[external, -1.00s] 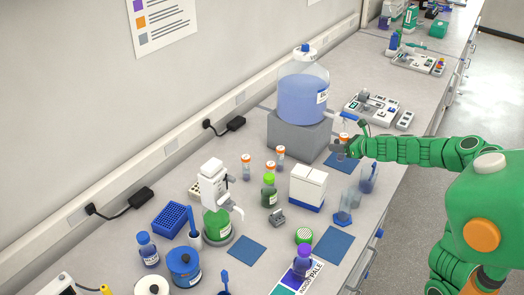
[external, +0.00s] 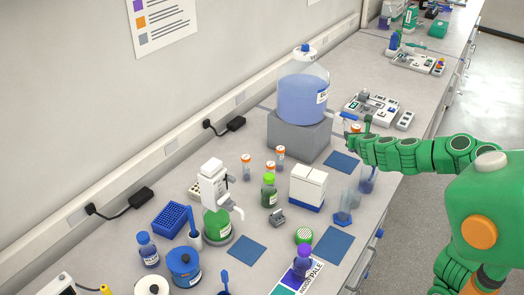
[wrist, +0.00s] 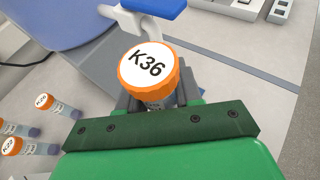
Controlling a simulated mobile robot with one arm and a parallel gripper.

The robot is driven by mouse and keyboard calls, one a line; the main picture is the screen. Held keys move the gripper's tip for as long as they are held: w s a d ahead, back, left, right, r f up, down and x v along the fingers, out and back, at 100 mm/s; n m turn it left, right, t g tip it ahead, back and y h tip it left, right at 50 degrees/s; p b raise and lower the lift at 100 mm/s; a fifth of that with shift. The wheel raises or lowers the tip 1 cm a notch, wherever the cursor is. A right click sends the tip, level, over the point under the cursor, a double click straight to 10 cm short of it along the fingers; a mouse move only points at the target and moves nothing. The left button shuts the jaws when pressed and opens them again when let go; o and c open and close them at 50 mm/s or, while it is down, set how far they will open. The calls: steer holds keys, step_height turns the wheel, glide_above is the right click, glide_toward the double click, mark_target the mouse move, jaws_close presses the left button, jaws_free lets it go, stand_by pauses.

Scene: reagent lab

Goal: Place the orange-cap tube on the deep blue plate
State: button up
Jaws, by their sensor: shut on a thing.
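My gripper (external: 355,138) is shut on an orange-cap tube (wrist: 150,72), whose white cap top reads K36 in the wrist view. The tube looks upright, and its lower body is hidden by the jaws. In the external view its orange cap (external: 356,127) shows above my gripper, beside the large carboy. Three flat blue plates lie on the bench: one below and left of my gripper (external: 342,163), one at front right (external: 334,244) and one at front middle (external: 247,249). Their shades look alike, so I cannot tell which is the deep blue one.
The carboy (external: 303,90) stands on a grey block (external: 297,137); its blue-handled tap (wrist: 153,7) is close to the held tube. A white box (external: 307,186) and clear cylinders (external: 352,203) stand nearer the front.

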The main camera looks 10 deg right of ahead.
steer(key=shift+s+d+r+m+h, duration=0.55)
steer(key=shift+s+r+m+h, duration=0.1)
steer(key=shift+m+h, duration=0.3)
steer(key=shift+h, duration=0.35)
steer(key=shift+w+a+f+m+g, duration=0.1)
steer(key=shift+a+f+m+g, duration=0.1)
steer(key=shift+a+m+g, duration=0.1)
steer(key=w+a+r+n+y, duration=0.1)
steer(key=w+a+r, duration=0.15)
steer(key=a, duration=0.95)
steer(key=w+a+r, duration=0.1)
steer(key=w+a, duration=0.2)
steer(key=a, duration=0.9)
steer(key=w+a+r+n+y, duration=0.1)
steer(key=w+a+r, duration=0.15)
steer(key=a, duration=0.95)
steer(key=s+a+r+n+y, duration=0.2)
steer(key=s+a, duration=0.1)
steer(key=a, duration=0.8)
steer(key=s+a+r+n+y, duration=0.1)
steer(key=s+a+r+y, duration=0.15)
steer(key=a, duration=0.75)
steer(key=m+h, duration=0.2)
steer(key=h, duration=0.1)
glide_above(169, 212)
step_height(169, 212, down, 11)
steer(key=shift+n+t, duration=0.25)
steer(key=shift+t, duration=0.15)
step_height(169, 212, down, 9)
steer(key=shift+s+f, duration=0.1)
